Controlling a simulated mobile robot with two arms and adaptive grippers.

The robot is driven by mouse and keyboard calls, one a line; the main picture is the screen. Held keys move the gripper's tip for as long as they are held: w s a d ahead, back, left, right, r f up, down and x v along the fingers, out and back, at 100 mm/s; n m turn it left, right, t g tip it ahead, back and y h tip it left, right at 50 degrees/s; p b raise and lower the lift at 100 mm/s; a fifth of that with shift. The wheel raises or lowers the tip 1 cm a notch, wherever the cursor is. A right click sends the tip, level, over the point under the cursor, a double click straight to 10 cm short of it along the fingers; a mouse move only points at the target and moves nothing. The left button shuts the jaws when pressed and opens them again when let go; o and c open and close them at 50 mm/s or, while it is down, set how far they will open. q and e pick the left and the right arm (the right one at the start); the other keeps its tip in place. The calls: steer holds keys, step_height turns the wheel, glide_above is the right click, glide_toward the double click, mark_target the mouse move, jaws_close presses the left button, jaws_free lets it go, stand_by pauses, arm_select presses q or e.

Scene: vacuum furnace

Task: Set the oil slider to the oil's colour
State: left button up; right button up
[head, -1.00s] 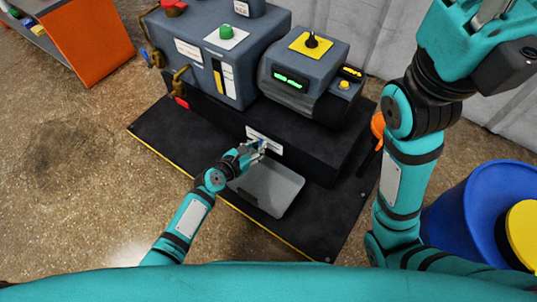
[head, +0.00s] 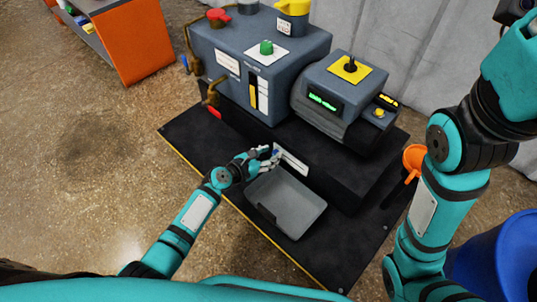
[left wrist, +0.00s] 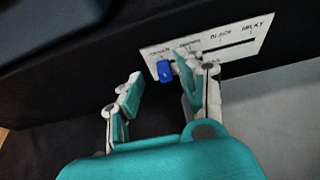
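The slider plate (head: 292,161) is a white strip on the black front of the machine's base. In the left wrist view, the plate (left wrist: 232,55) carries several labels; BLACK and MILKY read toward its right end. Its blue knob (left wrist: 164,71) sits near the left end of the slot. My left gripper (head: 272,157) is at the plate; in the left wrist view its fingers (left wrist: 158,88) are apart, with the knob just beyond the gap, nearer the right finger. Contact is unclear. The sight window (head: 253,92) on the grey machine looks amber. My right gripper is out of frame.
A grey tray (head: 290,204) lies just below the plate on the black mat. An orange funnel-like thing (head: 414,160) and a blue drum (head: 505,260) are at the right. The yellow-edged mat is otherwise clear at the left.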

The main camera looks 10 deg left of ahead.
arm_select(q)
steer(key=shift+s, duration=0.1)
steer(key=v, duration=1.1)
steer(key=shift+s+a+r, duration=0.15)
steer(key=shift+s+a, duration=0.1)
